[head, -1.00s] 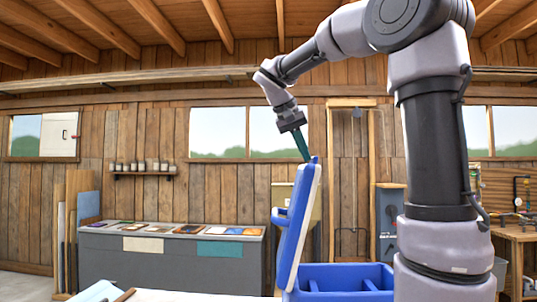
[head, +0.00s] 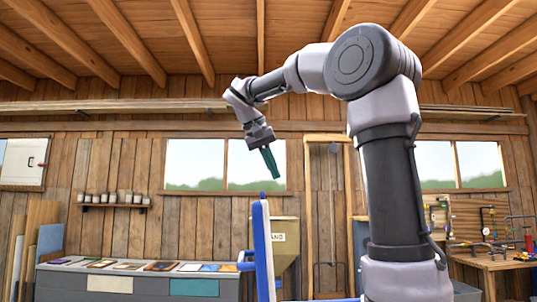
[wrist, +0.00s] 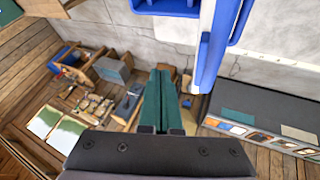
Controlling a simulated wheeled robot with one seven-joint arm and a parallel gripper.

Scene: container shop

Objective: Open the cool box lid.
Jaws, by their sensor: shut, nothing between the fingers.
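The blue cool box lid (head: 264,250) stands raised on edge in the head view, near vertical, with a white inner face. Only a strip of the blue cool box (head: 325,300) shows at the bottom edge; the rest is out of frame. My gripper (head: 272,177), with teal fingers, is shut and empty just above the lid's top edge, with a small gap. In the wrist view my gripper's fingers (wrist: 160,72) are together, and the lid (wrist: 212,48) lies to their right, apart from them. Part of the blue box (wrist: 166,8) shows at the top.
A grey counter (head: 130,283) with flat samples stands at the left. A tan bin (head: 286,240) is behind the lid. A workbench with tools (head: 495,263) is at the right. The air around my gripper is clear.

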